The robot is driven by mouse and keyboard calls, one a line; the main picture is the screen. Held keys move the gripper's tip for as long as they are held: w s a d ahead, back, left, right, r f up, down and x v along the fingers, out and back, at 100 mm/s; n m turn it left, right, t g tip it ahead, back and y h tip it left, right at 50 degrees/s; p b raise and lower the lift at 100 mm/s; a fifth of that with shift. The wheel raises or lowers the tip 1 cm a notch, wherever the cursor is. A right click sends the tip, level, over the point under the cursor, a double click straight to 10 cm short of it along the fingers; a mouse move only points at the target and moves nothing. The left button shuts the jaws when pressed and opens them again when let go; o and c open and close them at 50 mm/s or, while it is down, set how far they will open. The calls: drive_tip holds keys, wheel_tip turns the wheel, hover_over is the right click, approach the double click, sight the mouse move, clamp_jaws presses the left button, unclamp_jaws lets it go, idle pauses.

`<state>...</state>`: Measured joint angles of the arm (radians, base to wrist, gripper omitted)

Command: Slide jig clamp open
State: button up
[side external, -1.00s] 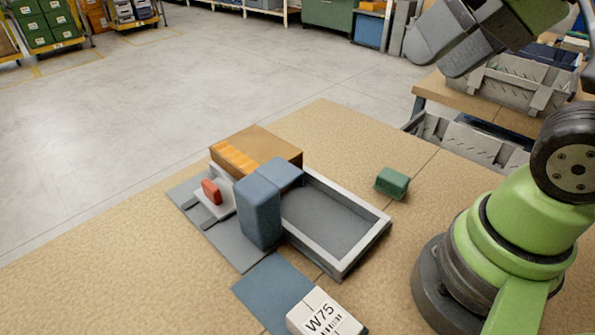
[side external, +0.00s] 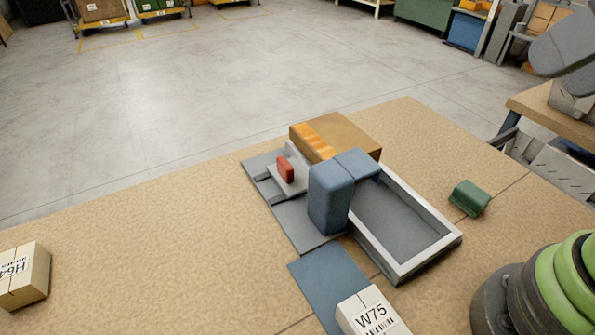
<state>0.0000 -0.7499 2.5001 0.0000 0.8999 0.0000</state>
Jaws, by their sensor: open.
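The jig clamp looks to be the grey plate (side external: 297,217) on the bench, with a pale sliding block (side external: 291,183) near its far end. A red upright handle (side external: 286,169) stands on that block. A tall blue block (side external: 330,198) stands right of the slide and hides part of the plate. My gripper (side external: 563,62) shows only in part, as grey pieces cut by the top right edge. It is open, up high and well away from the clamp, touching nothing on the bench.
A brown box with orange stripes (side external: 352,143) sits behind the clamp. A grey-walled tray (side external: 446,248) lies to the right, with a green block (side external: 469,197) beyond it. The W75 box (side external: 372,312) and H64 box (side external: 25,277) are nearer.

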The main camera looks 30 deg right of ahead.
drive_tip(key=shift+o, duration=0.2)
idle(0.3)
drive_tip(key=shift+o, duration=1.4)
drive_tip(key=shift+w, duration=0.1)
drive_tip(key=m+g+y, duration=0.3)
drive_tip(key=m+g, duration=0.4)
drive_tip(key=m, duration=0.7)
hover_over(286, 161)
drive_tip(key=d, duration=0.4)
wheel_tip(286, 161, down, 19)
drive_tip(key=x, duration=0.9)
drive_tip(key=shift+f, duration=0.1)
